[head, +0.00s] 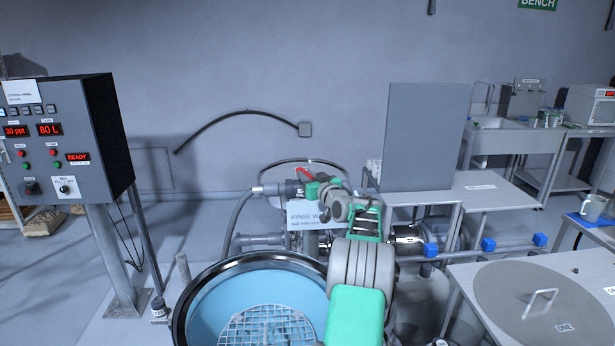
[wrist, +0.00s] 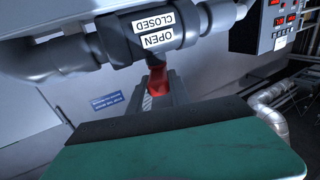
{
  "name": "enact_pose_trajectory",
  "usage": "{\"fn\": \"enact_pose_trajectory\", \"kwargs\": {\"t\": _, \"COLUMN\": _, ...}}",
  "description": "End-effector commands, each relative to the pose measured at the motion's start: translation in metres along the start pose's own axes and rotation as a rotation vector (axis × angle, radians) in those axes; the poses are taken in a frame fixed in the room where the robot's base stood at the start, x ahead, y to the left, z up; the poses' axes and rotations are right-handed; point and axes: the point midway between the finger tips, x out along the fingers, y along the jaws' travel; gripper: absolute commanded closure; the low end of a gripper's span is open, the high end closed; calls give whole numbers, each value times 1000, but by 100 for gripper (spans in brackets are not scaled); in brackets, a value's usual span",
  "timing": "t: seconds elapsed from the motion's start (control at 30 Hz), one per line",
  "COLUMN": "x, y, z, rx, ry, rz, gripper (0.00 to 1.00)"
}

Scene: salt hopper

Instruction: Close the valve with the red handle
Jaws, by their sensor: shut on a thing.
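The red valve handle (head: 305,174) shows as a small red strip beyond my gripper in the head view. In the wrist view the red handle (wrist: 157,80) juts from the grey valve body (wrist: 125,42), beside the upside-down OPEN and CLOSED labels. My gripper (head: 317,187) is at the handle and shut on it. Its fingers and the green-topped hand cover much of the handle. I cannot tell the handle's exact angle against the labels.
A blue-lined tank (head: 192,314) with a grid inside stands in front of the pipework. A control panel (head: 85,135) is at the left. A grey upright panel (head: 430,135) and a table with a round lid (head: 520,290) are at the right.

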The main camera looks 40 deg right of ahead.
Motion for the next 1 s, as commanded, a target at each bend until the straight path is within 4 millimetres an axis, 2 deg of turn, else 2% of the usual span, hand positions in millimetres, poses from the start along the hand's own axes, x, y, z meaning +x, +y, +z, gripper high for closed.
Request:
{"fn": "enact_pose_trajectory", "kwargs": {"t": 0.03, "x": 0, "y": 0, "z": 0, "rx": 0, "ry": 0, "rz": 0, "gripper": 86}}
{"fn": "enact_pose_trajectory", "kwargs": {"t": 0.2, "x": 0, "y": 0, "z": 0, "rx": 0, "ry": 0, "rz": 0, "gripper": 100}}
{"fn": "enact_pose_trajectory", "kwargs": {"t": 0.63, "x": 2, "y": -4, "z": 3, "rx": -1, "ry": 0, "rz": 41, "gripper": 100}}
{"fn": "enact_pose_trajectory", "kwargs": {"t": 1.0, "x": 4, "y": -16, "z": 4, "rx": -2, "ry": 1, "rz": 330, "gripper": 100}}
